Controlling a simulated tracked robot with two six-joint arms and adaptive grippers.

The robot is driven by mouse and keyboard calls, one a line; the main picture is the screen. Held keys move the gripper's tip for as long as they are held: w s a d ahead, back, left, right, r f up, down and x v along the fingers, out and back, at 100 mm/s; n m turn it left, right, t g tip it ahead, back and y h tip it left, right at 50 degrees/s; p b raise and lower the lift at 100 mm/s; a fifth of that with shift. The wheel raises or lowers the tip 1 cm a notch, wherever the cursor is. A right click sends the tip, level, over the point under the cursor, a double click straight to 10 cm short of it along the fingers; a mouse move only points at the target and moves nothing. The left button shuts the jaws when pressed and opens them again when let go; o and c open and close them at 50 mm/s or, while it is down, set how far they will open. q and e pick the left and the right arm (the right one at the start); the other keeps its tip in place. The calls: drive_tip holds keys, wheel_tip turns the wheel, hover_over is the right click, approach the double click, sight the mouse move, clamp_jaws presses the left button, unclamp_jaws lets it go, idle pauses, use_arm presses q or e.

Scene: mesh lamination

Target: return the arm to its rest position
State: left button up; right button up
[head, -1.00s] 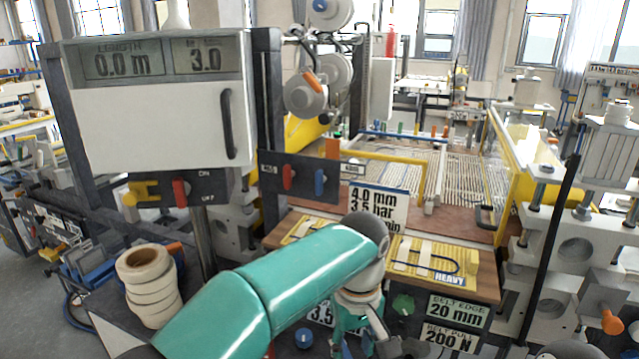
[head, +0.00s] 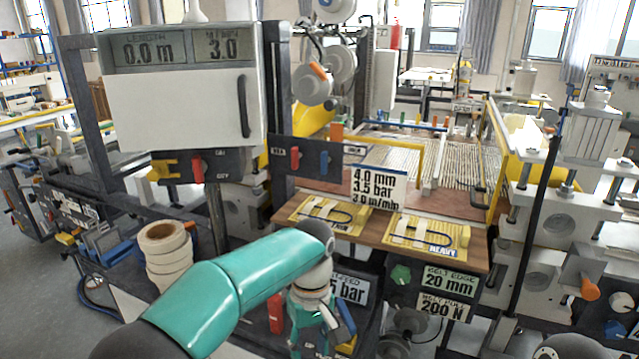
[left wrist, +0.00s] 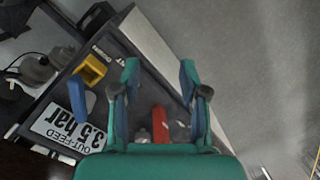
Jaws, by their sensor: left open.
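My left arm (head: 225,290), teal with grey joints, comes in from the lower left in the head view. Its gripper (head: 318,345) hangs low in front of the machine's front panel, under the wooden shelf, partly cut off by the picture's lower edge. In the left wrist view my left gripper (left wrist: 159,72) has its two teal fingers well apart, with nothing between them. A red handle (left wrist: 160,125) shows below the fingertips, between the fingers. I cannot tell the distance to it. My right gripper is not in view.
The wooden shelf (head: 395,240) holds two yellow cards. A stack of tape rolls (head: 166,255) stands left of my arm. In the left wrist view a yellow handle (left wrist: 90,70), a blue handle (left wrist: 77,97) and an out-feed label (left wrist: 68,125) lie left of the fingers; grey floor (left wrist: 250,60) is clear at right.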

use_arm(q)
drive_tip(key=s+a+f+g+h, duration=0.1)
drive_tip(key=s+a+f, duration=0.25)
drive_tip(key=f, duration=0.25)
drive_tip(key=s+a+f+n+g, duration=0.1)
drive_tip(key=s+a+f+g, duration=0.2)
drive_tip(key=f, duration=0.4)
drive_tip(key=s+a+f+h, duration=0.1)
drive_tip(key=s+a+f, duration=0.2)
drive_tip(key=a+f, duration=0.25)
drive_tip(key=s+d+f+m+t+h, duration=0.2)
drive_tip(key=s+f+t+h, duration=0.15)
drive_tip(key=s+f, duration=1.05)
drive_tip(key=w+r+m+t, duration=0.1)
drive_tip(key=w+r+m+t+y, duration=0.1)
drive_tip(key=shift+w+a+r+t, duration=0.1)
drive_tip(key=shift+w+a+t, duration=0.15)
drive_tip(key=shift+t, duration=0.1)
